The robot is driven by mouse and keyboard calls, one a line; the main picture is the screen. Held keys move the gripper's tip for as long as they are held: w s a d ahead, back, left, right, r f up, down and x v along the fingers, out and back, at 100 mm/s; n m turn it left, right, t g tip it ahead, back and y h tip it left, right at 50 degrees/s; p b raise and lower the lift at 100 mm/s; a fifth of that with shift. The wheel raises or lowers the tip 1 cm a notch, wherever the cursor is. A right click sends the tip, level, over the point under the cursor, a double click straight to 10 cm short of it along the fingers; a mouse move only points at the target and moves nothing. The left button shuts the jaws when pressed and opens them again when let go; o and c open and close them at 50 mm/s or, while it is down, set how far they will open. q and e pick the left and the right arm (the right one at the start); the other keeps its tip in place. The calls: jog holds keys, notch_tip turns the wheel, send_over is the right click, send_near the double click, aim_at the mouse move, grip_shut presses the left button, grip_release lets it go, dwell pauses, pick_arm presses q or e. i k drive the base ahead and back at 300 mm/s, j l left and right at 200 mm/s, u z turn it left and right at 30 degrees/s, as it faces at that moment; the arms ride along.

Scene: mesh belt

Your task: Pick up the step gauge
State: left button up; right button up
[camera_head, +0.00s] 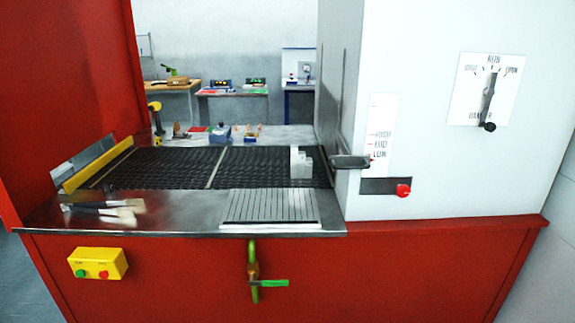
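A pale grey block with a stepped side, which looks like the step gauge (301,163), stands upright at the right end of the black mesh belt (180,167). Its steps go down toward the right. It is close to the white machine housing, and nothing covers it. Neither of my grippers shows in the head view.
A ribbed metal plate (270,207) lies in front of the belt. Brush-like tools (105,209) lie on the metal ledge at the left. A dark handle (351,161) juts from the white housing (450,120) right of the block. Small items stand behind the belt.

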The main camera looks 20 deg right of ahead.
aim_at(301, 167)
jog(key=i+j+z, duration=0.35)
jog(key=j, duration=0.3)
jog(key=i+j+z, duration=0.15)
jog(key=i+j, duration=0.15)
jog(key=j, duration=0.1)
